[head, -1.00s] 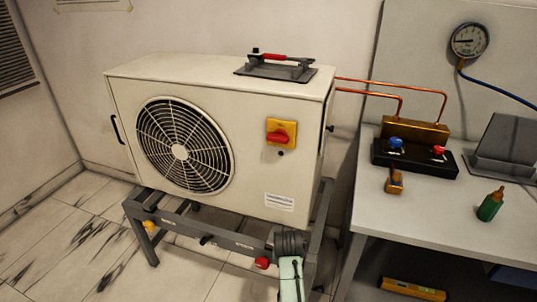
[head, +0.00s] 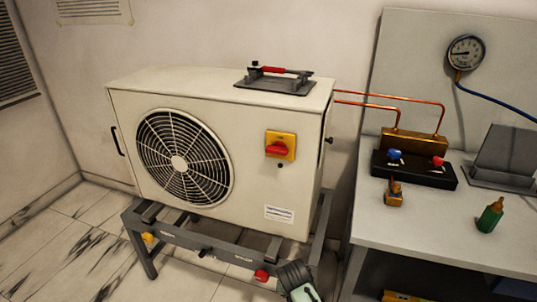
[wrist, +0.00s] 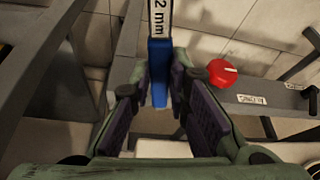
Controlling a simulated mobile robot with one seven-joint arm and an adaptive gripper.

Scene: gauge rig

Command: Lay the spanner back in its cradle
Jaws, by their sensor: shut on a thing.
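My gripper (wrist: 158,85) is shut on a bar with a blue end (wrist: 159,70) and a white label, which looks like the spanner's handle. The label's visible part reads "2 mm". The bar runs out of the top of the wrist view, so its far end is hidden. In the head view only a dark ribbed part and pale green part of my arm (head: 302,291) show at the bottom edge; fingertips and bar are out of sight there. A red-handled tool (head: 272,70) lies on a grey plate (head: 262,86) on the white unit. I cannot tell which thing is the cradle.
The white fan unit (head: 240,190) stands on a grey frame (head: 180,228) with yellow, black and red knobs. The red knob (wrist: 222,70) is right of my fingers. At right, a bench (head: 420,230) holds a valve block, a green bottle (head: 490,216) and a grey stand.

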